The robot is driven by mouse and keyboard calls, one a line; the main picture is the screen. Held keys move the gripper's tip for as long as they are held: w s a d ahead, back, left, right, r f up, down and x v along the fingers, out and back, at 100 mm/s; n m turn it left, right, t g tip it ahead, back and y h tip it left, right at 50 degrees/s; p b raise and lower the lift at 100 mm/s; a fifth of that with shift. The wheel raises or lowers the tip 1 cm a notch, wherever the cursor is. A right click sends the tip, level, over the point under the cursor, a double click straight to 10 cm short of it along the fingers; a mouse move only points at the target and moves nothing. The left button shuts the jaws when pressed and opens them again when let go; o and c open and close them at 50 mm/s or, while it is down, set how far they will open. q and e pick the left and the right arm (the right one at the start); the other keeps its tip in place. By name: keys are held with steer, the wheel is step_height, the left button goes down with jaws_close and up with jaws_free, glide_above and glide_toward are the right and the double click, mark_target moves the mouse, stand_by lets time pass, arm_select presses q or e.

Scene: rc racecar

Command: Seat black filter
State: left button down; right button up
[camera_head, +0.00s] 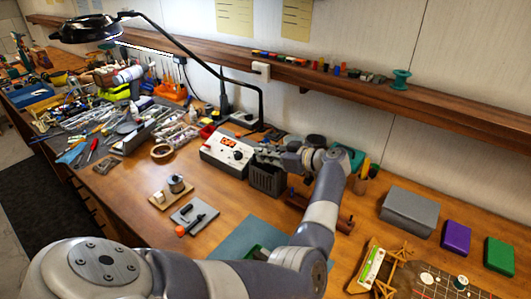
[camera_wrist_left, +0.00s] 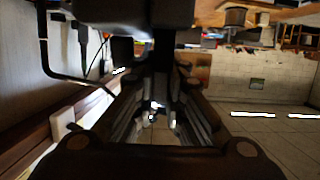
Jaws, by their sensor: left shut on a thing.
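My left gripper (camera_head: 264,153) reaches in from the right in the head view, its fingers pointing left beside the white control box and above the dark grey bin (camera_head: 267,181). In the left wrist view its fingers (camera_wrist_left: 162,88) are close together on something dark that I cannot identify. I cannot make out the black filter clearly in either view. A small part with green on it (camera_head: 256,251) lies on the blue-grey mat (camera_head: 236,241), partly hidden by my arm. My right gripper does not show.
The white control box (camera_head: 224,153) has a red display. A grey pad (camera_head: 194,216) with a black-and-orange tool lies in front. A grey case (camera_head: 409,208), a purple block (camera_head: 456,237) and a green block (camera_head: 499,256) stand right. A lamp arm (camera_head: 261,105) rises behind. Tools crowd the left.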

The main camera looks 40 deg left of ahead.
arm_select(q)
steer(key=shift+f+b, duration=0.45)
steer(key=shift+f, duration=0.4)
steer(key=c, duration=1.6)
jaws_free()
steer(key=shift+s, duration=0.15)
steer(key=shift+o, duration=0.2)
steer(key=shift+d, duration=0.1)
step_height(320, 180, up, 10)
steer(key=shift+r, duration=0.2)
